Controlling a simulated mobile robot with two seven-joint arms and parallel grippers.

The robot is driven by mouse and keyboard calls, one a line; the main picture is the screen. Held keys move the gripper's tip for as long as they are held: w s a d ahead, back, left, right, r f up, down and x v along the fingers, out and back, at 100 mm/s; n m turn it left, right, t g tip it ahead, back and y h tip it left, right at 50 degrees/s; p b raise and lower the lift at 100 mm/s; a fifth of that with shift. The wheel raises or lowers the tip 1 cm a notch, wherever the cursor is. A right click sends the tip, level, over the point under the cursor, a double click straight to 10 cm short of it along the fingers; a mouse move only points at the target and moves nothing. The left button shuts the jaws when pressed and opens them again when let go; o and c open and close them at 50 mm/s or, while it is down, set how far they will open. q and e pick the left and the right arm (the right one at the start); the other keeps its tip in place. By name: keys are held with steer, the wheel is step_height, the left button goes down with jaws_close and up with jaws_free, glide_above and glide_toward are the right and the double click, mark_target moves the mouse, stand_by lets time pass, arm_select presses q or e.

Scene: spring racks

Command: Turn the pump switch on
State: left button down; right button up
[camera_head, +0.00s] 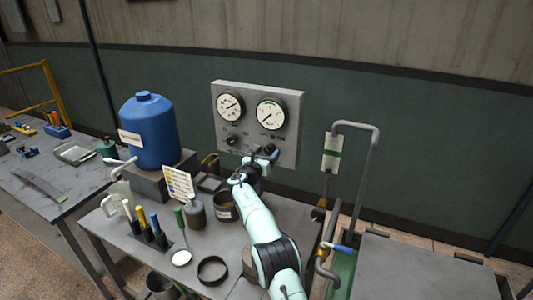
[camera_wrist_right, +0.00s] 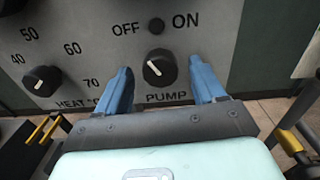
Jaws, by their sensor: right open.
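The pump switch (camera_wrist_right: 160,70) is a black round knob with a white mark, on a grey panel (camera_head: 292,110). The label PUMP is below it, OFF is above left and ON above right. Its white mark leans up and left, toward the OFF side. My right gripper (camera_head: 265,153) is at the panel's lower part, and it hides the switch in the head view. In the right wrist view its two blue fingers (camera_wrist_right: 163,82) are open, one on each side of the knob, with gaps visible. My left gripper is not in view.
A dark round lamp (camera_wrist_right: 156,26) sits above the switch, and a heat knob (camera_wrist_right: 42,81) is to its left. Two gauges (camera_head: 271,113) are higher on the panel. Tools and cups crowd the bench.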

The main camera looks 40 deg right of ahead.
steer(key=shift+c, duration=0.3)
steer(key=c, duration=1)
steer(key=shift+m, duration=0.4)
steer(key=m, duration=0.5)
steer(key=shift+m, duration=0.3)
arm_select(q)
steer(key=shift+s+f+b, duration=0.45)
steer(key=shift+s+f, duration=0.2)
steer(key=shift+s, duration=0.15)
arm_select(e)
steer(key=m, duration=0.5)
steer(key=shift+r+m, duration=0.1)
steer(key=shift+m, duration=0.2)
steer(key=o, duration=1.1)
steer(key=shift+c, duration=0.2)
